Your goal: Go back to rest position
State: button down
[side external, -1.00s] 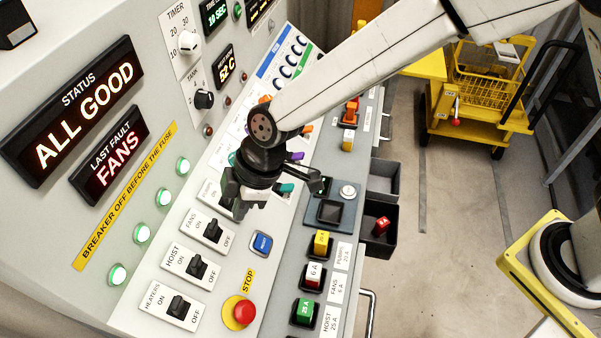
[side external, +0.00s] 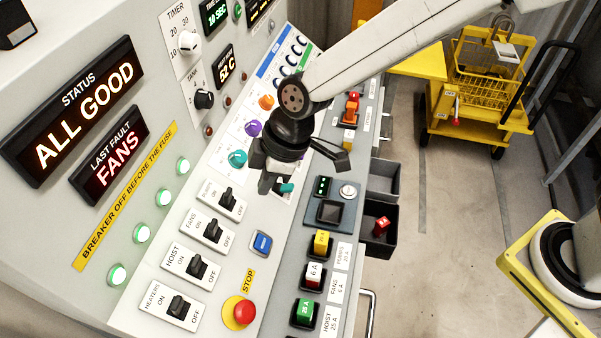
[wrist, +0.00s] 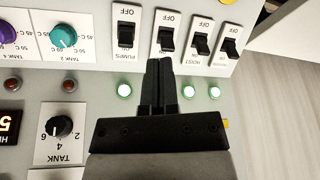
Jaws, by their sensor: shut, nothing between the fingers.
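My gripper (side external: 266,182) is above the sloped control panel (side external: 217,273), near the teal knob (side external: 238,159) and the pumps switch (side external: 226,199). In the wrist view my gripper (wrist: 159,62) has its fingers together and empty, pointing toward the row of breaker switches. The pumps switch (wrist: 127,35) and the teal knob (wrist: 63,34) also show there. The status display (side external: 82,98) reads ALL GOOD, and the last fault display (side external: 112,155) reads FANS.
Several green lamps (side external: 143,233) are lit. A red stop button (side external: 239,313) is at the panel's front. Fuses (side external: 314,272) line the right side, next to dark bins (side external: 379,222), one holding a red fuse (side external: 381,225). A yellow cart (side external: 488,85) stands on the open floor.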

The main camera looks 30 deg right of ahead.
jog(key=s+d+m+h, duration=0.2)
jog(key=s+d+m, duration=0.2)
jog(key=d, duration=1.2)
jog(key=s+d+m+t+h, duration=0.1)
jog(key=s+d+m, duration=0.3)
jog(key=d+m, duration=0.5)
jog(key=d, duration=0.7)
jog(key=shift+s+f+h, duration=0.25)
jog(key=shift+s+h, duration=0.15)
jog(key=shift+d, duration=0.15)
